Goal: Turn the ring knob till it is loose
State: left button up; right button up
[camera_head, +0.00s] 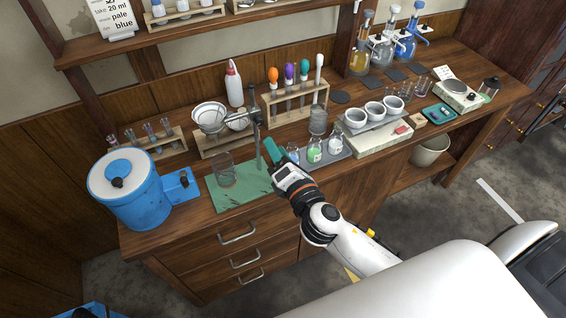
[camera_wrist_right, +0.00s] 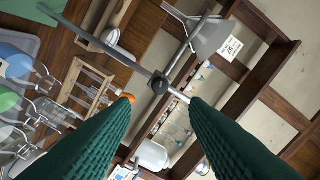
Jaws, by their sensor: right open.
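The ring knob (camera_wrist_right: 159,83) is a small dark knob at the clamp on the metal stand rod (camera_wrist_right: 100,48). In the head view the rod (camera_head: 259,150) rises from the green mat (camera_head: 230,194), and the clamp (camera_head: 257,117) sits on its upper part. My right gripper (camera_head: 273,151) has green fingers and is low, in front of the rod. In the right wrist view its fingers (camera_wrist_right: 161,99) are apart and empty, with the knob beyond the gap between their tips. Contact with the knob does not show. My left gripper is out of view.
A glass beaker (camera_head: 224,170) stands on the mat left of the rod. A tray (camera_head: 331,159) with several flasks lies close right of my gripper. A blue pot (camera_head: 126,190) is at the left.

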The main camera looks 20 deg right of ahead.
jog(key=shift+s+d+b, duration=0.1)
jog(key=shift+s+b, duration=0.2)
jog(key=shift+s, duration=1.2)
notch_tip(320, 180, down, 25)
jog(key=s+d+m+g+b, duration=0.1)
jog(key=d+m+g+b, duration=0.2)
jog(key=m+g, duration=0.3)
jog(key=s+d+f+m+g+b, duration=0.1)
jog(key=s+f+m+g, duration=0.2)
jog(key=f, duration=0.6)
jog(key=s+d+f+m+g, duration=0.1)
jog(key=s+f+m, duration=0.1)
jog(key=s+f, duration=0.45)
jog(key=s+f+m+g+b, duration=0.1)
jog(key=s+f+m+g, duration=0.2)
jog(key=s+f, duration=0.8)
jog(key=s+f+m+g+b, duration=0.2)
jog(key=s+f+m, duration=0.6)
jog(key=s, duration=0.8)
notch_tip(320, 180, down, 3)
jog(key=shift+d+m+g+h, duration=0.3)
jog(key=shift+d+g, duration=0.05)
jog(key=shift+g, duration=0.65)
